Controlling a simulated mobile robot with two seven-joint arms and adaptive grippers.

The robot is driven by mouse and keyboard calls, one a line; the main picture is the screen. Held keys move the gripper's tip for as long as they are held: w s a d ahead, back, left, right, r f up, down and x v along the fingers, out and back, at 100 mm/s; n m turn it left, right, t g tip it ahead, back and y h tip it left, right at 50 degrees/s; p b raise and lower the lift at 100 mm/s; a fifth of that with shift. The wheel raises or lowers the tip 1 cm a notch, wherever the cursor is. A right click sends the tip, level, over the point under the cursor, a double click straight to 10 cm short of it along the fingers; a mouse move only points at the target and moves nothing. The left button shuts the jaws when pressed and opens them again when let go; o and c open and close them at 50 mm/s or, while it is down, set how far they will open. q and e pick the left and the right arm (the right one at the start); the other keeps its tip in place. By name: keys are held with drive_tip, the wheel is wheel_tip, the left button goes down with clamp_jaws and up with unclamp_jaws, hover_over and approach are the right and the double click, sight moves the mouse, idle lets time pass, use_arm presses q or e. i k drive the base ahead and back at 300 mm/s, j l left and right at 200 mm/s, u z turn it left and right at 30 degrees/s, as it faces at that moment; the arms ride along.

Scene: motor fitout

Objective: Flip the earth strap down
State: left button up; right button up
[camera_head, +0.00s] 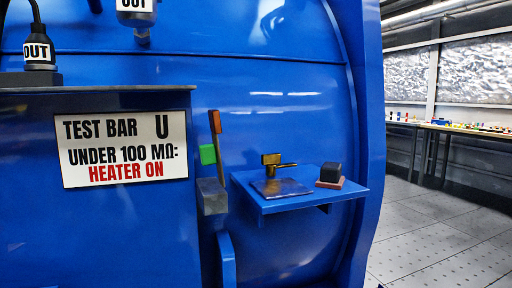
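What looks like the earth strap (216,136) is a narrow copper-coloured bar with a green block (207,154) on it. It stands nearly upright, leaning slightly, above a grey block (212,196) on the blue motor housing (280,110). It is just right of the white test bar sign. Its lower end meets the grey block, and I cannot make out a hinge there. Neither of my grippers is in view.
A blue shelf (330,194) juts out at right, bearing a brass-coloured piece (272,160), a dark plate (281,187) and a black block (331,172). The white sign (122,150) reads "HEATER ON". Open floor (440,235) lies right.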

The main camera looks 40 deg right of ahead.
sight(210, 154)
drive_tip(key=i+z, duration=0.15)
drive_tip(key=z, duration=0.2)
drive_tip(key=i+z, duration=0.15)
drive_tip(key=z, duration=0.25)
drive_tip(key=i+j+z, duration=0.1)
drive_tip(key=z, duration=0.25)
